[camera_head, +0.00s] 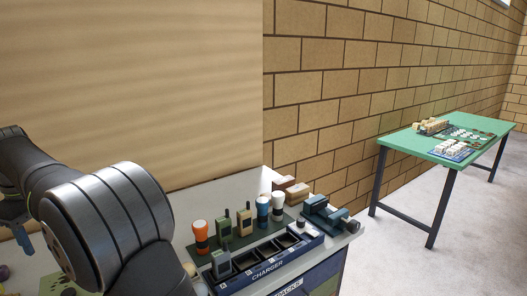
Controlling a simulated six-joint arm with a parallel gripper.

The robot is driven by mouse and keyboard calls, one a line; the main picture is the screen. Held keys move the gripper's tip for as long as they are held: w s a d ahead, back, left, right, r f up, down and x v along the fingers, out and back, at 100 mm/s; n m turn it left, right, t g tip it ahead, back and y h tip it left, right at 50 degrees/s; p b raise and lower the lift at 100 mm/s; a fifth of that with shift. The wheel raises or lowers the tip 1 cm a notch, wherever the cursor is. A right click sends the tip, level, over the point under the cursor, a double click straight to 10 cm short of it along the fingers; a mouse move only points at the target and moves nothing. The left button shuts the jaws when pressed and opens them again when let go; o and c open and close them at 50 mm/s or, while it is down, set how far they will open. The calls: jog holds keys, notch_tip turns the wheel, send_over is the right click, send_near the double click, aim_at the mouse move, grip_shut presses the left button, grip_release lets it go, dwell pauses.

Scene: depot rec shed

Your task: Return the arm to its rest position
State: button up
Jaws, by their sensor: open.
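My arm fills the left side, with a large grey-black joint in front. My gripper (22,236) hangs at the left edge, partly cut off by the frame. A bluish part and a narrow finger pointing down show there. It is open, and I see nothing between its fingers. It is above the left part of the pale bench (241,186), apart from the tools. My arm hides the middle of the bench.
A charger rack (268,268) stands at the bench front. Behind it are an orange-topped torch (201,238), several radios and other torches. A blue vise (325,212) sits at the right end. A green table (416,141) stands farther right. A tan wall rises behind.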

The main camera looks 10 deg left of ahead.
aim_at(65, 293)
notch_tip(65, 293, down, 17)
jog(key=shift+f, duration=0.2)
dwell(0.3)
notch_tip(65, 293, up, 18)
jog(key=shift+f, duration=0.2)
dwell(0.7)
jog(key=shift+f, duration=8.55)
jog(key=shift+s+d+f, duration=0.1)
jog(key=shift+f, duration=0.2)
jog(key=shift+s+d+r, duration=0.1)
jog(key=shift+s+d, duration=0.3)
jog(key=shift+s, duration=0.05)
